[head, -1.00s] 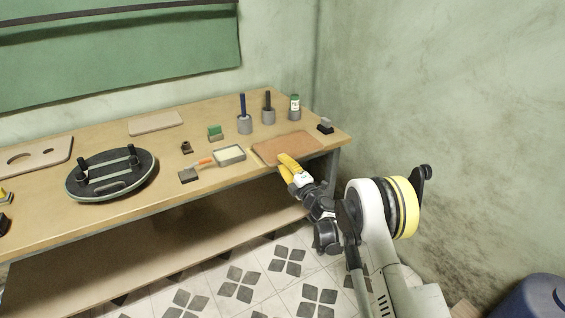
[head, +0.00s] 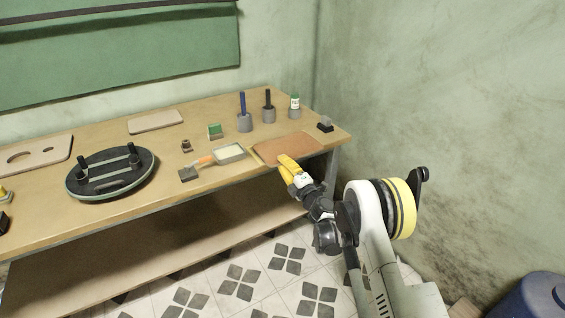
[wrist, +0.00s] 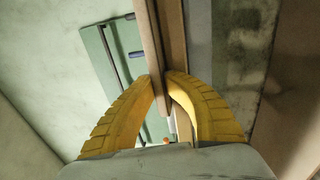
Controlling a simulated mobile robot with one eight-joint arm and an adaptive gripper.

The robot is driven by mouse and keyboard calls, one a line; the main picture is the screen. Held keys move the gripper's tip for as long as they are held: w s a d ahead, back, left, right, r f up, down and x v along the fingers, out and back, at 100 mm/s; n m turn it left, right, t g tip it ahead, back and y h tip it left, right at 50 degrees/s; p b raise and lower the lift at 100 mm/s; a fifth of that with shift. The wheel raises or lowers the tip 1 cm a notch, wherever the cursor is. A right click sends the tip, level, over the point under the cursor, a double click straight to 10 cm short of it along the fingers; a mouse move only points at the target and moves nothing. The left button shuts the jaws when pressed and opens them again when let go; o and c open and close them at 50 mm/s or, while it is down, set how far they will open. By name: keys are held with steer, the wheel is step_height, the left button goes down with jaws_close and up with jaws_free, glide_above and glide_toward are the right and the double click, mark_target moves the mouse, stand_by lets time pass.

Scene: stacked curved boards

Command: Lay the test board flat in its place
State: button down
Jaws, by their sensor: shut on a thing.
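The test board, which I take to be the thin orange-brown board (head: 292,147), is at the right end of the workbench, close to the front edge. My gripper (head: 283,160) reaches it from the front and is shut on its near edge. In the wrist view the two yellow fingers (wrist: 161,80) close on a thin tan board edge (wrist: 148,35) seen end-on. The board looks about level with the bench top; I cannot tell whether it touches fully. A pale strip shows along its left side. Its underside is hidden.
The wall stands close on the right.

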steer(key=c, duration=1.6)
jaws_free()
steer(key=shift+f, duration=0.15)
steer(key=v, duration=0.6)
steer(key=o, duration=0.6)
